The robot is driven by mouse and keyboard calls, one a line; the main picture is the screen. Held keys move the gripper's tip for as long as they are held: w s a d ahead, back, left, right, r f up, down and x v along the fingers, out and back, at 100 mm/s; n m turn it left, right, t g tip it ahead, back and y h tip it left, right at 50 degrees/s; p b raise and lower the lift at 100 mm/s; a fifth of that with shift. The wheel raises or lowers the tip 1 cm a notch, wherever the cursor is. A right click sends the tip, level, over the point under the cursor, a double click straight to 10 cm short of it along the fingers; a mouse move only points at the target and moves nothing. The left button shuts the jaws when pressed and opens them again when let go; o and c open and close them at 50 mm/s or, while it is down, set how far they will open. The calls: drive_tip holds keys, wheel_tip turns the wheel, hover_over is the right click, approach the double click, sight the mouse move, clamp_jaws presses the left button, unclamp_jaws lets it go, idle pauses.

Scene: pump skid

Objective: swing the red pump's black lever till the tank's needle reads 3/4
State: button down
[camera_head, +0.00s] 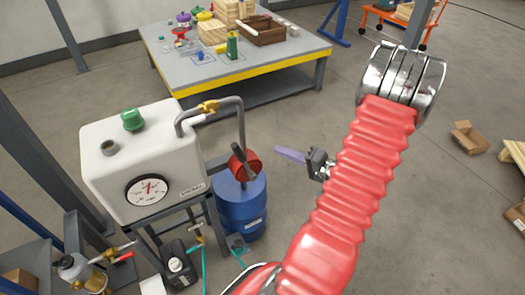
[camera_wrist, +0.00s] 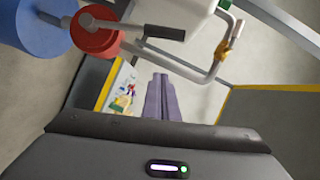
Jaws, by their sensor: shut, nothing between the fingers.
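The red pump (camera_head: 246,163) sits on top of a blue drum (camera_head: 241,207), right of the white tank (camera_head: 118,152). Its black lever (camera_head: 238,154) slants across the pump's front. In the wrist view the red pump (camera_wrist: 95,32) is at upper left, and the lever (camera_wrist: 158,31) points right, with a dark grip. The tank's round gauge (camera_head: 146,190) faces me; its red needle points roughly upward, but the exact reading is too small to tell. My gripper (camera_head: 280,152) is shut and empty, right of the pump and apart from the lever. Its purple fingers (camera_wrist: 161,78) also show in the wrist view.
A grey pipe with a yellow valve (camera_head: 208,107) runs from the tank toward the pump. A yellow-edged table (camera_head: 255,68) with blocks stands behind. A black jug (camera_head: 180,265) stands below the tank. Open floor lies between the pump and my arm.

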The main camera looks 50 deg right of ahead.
sight(244, 161)
drive_tip(key=w+a+f, duration=0.2)
drive_tip(key=w+a, duration=0.3)
drive_tip(key=w, duration=0.5)
drive_tip(key=shift+f, duration=0.15)
idle(0.6)
